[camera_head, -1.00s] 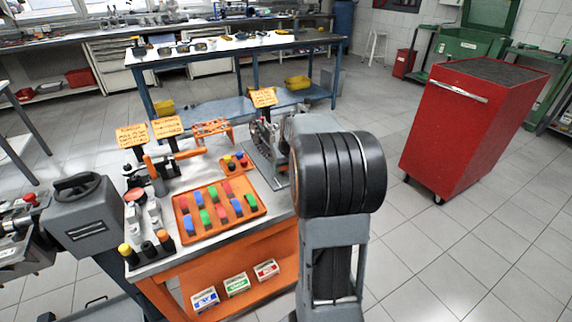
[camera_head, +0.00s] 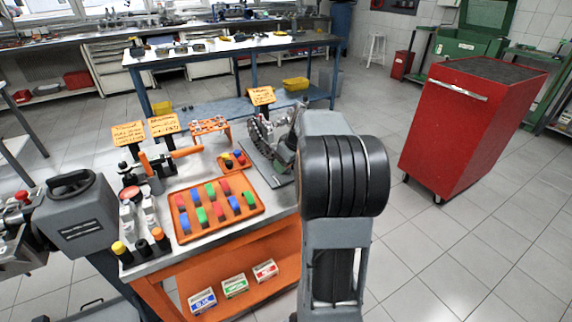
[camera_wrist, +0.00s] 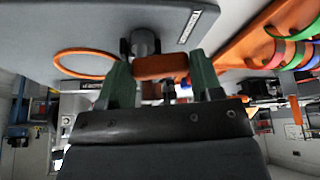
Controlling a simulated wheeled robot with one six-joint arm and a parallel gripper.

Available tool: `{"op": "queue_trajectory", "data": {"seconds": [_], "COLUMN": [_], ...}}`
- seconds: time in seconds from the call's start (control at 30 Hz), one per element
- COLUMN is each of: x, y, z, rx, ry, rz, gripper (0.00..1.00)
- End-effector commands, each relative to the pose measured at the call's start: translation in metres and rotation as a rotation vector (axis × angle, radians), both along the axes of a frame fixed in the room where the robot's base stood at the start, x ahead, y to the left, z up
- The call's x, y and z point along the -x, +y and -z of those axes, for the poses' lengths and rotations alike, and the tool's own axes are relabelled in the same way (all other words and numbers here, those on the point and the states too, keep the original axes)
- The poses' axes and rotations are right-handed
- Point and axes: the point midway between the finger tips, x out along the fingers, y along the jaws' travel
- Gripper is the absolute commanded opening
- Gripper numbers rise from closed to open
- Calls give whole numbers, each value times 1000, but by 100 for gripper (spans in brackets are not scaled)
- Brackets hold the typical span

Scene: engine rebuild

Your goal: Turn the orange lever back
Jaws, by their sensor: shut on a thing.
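In the wrist view my gripper (camera_wrist: 163,78) is shut on a short orange lever (camera_wrist: 160,66), with one green finger on each side of it. The lever lies beside a dark round knob or pivot (camera_wrist: 140,42) below a grey plate in that picture. In the head view my arm hides the gripper, and I cannot make out the held lever there. An engine part on a grey plate (camera_head: 258,152) stands at the bench's back right corner, just left of my arm.
An orange tray (camera_head: 180,224) of coloured pieces lies mid-bench. A smaller orange tray (camera_head: 226,170), an orange stand (camera_head: 227,131) and yellow signs (camera_head: 164,125) stand behind it. A red cabinet (camera_head: 455,140) stands right, with clear floor between.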

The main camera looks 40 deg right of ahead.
Motion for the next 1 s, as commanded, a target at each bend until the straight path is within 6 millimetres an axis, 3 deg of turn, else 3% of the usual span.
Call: {"op": "queue_trajectory", "data": {"seconds": [0.7, 0.73, 1.0], "x": [1, 1, 1], "y": [-1, -1, -1], "z": [0, 0, 0], "rx": [2, 2, 1], "ry": [0, 0, 0], "rz": [-79, -79, -79], "gripper": [36, 62, 85]}}
